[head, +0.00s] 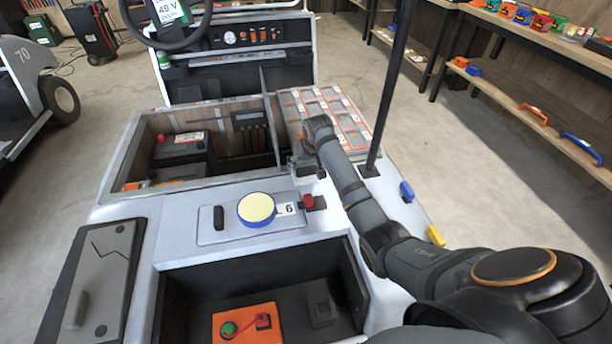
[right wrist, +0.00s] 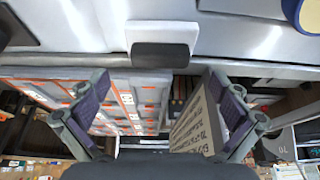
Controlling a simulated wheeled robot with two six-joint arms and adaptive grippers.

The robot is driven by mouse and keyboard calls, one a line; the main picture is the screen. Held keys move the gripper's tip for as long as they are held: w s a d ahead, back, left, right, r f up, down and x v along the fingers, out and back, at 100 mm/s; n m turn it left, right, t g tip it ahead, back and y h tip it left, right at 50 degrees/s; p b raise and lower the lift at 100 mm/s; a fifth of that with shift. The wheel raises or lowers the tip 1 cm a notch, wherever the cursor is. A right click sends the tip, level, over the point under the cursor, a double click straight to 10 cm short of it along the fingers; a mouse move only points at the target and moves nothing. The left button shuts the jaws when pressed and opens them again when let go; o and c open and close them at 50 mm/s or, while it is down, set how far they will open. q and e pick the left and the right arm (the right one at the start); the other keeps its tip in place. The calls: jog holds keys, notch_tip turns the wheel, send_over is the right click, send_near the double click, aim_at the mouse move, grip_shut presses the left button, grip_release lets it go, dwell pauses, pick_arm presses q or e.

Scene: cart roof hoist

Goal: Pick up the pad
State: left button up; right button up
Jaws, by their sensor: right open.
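The likely pad is a round cream disc with a blue rim (head: 257,208), lying flat on the white cart deck. Its edge shows at the top right of the right wrist view (right wrist: 308,14). My right gripper (head: 306,168) is up and to the right of it in the head view, over the edge of the open compartment. In the right wrist view its two purple-padded fingers (right wrist: 158,95) are spread apart, with nothing visibly held. My wrist partly hides the gripper in the head view. My left gripper is not in view.
An open compartment (head: 122,180) holds batteries. A grey-and-orange block grid (head: 335,115) lies beside my wrist. A dark post (head: 388,85) stands close to my right arm. A red switch (head: 306,201) and a dark handle (head: 219,218) flank the disc. A front bin (head: 185,300) is open.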

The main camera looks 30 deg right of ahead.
aim_at(307, 169)
jog(key=shift+w+f, duration=0.15)
jog(key=shift+f, duration=0.15)
jog(key=b+x, duration=0.1)
jog(key=x, duration=0.4)
jog(key=shift+w, duration=0.1)
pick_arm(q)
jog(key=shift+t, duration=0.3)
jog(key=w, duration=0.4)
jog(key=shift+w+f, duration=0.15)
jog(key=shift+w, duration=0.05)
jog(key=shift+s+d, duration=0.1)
pick_arm(e)
jog(key=c, duration=1.2)
